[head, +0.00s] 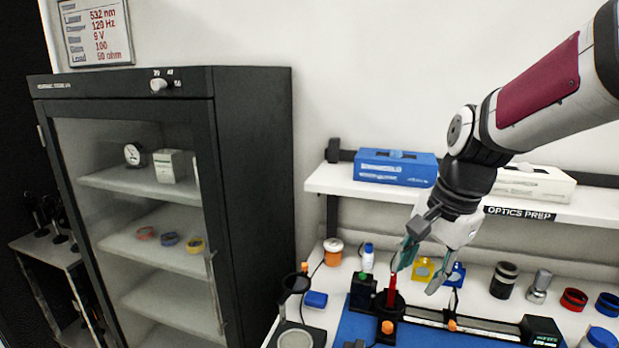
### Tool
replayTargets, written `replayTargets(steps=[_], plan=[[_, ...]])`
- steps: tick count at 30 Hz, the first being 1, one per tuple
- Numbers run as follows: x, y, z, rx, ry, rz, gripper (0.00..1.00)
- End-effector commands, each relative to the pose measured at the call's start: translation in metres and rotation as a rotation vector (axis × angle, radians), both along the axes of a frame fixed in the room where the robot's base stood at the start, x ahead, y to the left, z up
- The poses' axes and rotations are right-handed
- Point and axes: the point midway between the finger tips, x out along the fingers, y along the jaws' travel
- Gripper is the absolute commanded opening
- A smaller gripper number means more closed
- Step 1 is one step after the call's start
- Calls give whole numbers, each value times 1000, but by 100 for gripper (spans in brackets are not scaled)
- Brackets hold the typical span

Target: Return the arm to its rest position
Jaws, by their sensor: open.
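My arm (540,85) reaches in from the upper right and bends down over the bench. My gripper (418,270) is open, its two fingers pointing down and apart, with nothing seen between them. It hangs above the optical rail on the blue mat (358,326). A red piece (391,292) stands upright in a black holder just below the left fingertip. I cannot tell whether the fingertip touches it.
A wall shelf (345,182) with a blue box (396,167) and a white box (535,185) is behind my arm. A dark glass-door cabinet (250,150) stands left. Bottles, mounts and rings crowd the bench. A dark box (541,330) ends the rail.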

Motion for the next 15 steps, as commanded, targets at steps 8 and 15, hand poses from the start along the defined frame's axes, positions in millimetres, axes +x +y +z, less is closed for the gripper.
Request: replayTargets(steps=[8,15], plan=[[-83,0,43,-113,-188,409,41],[-146,-3,52,-299,-305,725,41]])
